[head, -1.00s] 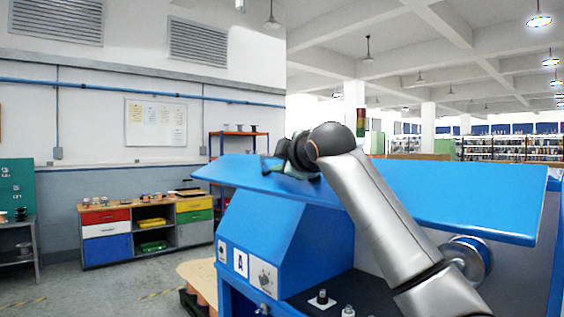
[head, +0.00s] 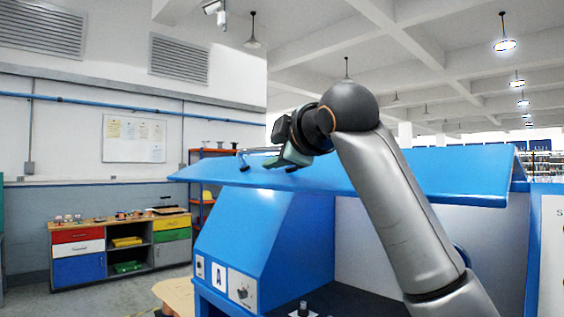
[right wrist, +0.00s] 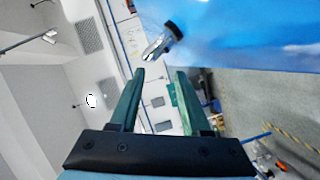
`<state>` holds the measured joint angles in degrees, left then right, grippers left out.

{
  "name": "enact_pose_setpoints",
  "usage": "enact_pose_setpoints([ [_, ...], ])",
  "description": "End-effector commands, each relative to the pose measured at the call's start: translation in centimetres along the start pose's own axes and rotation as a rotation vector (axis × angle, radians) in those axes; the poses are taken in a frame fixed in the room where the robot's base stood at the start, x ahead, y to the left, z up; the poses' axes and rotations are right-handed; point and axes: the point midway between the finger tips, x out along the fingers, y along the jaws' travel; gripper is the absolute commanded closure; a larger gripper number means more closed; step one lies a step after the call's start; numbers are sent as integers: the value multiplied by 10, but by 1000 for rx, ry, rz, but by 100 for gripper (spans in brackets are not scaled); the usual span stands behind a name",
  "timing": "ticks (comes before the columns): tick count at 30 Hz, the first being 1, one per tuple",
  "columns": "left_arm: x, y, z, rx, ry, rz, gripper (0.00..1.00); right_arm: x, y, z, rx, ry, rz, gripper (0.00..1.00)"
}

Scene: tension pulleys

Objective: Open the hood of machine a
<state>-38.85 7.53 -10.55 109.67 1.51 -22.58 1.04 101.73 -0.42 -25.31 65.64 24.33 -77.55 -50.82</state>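Machine a (head: 268,240) is blue, with a letter A label on its front left. My right gripper (head: 287,159) is at the hood's front, close to the handle. In the right wrist view its two green fingers (right wrist: 160,74) are apart with nothing between them, and the handle lies beyond the tips. My left gripper is out of view.
My right arm reaches across the front of the hood. A drawer cabinet (head: 78,251) stands by the left wall, with an orange shelf rack (head: 203,192) to its right. A whiteboard (head: 134,137) hangs above. Some floor is free between cabinet and machine.

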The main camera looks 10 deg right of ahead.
Motion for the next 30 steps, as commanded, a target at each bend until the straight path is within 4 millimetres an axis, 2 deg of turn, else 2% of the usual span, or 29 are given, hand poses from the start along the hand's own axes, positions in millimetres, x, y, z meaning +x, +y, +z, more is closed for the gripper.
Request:
enact_pose_setpoints([
  [3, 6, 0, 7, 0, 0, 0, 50, -18, -1, 1, 0, 0, 4, 53],
  [6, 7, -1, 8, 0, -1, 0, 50, -27, 0, 0, 0, 1, 3, 53],
  [20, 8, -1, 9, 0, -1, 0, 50, -33, 0, 0, 1, 0, 0, 53],
  [30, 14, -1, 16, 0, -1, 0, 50, -56, 2, 0, 1, 0, 3, 53],
])
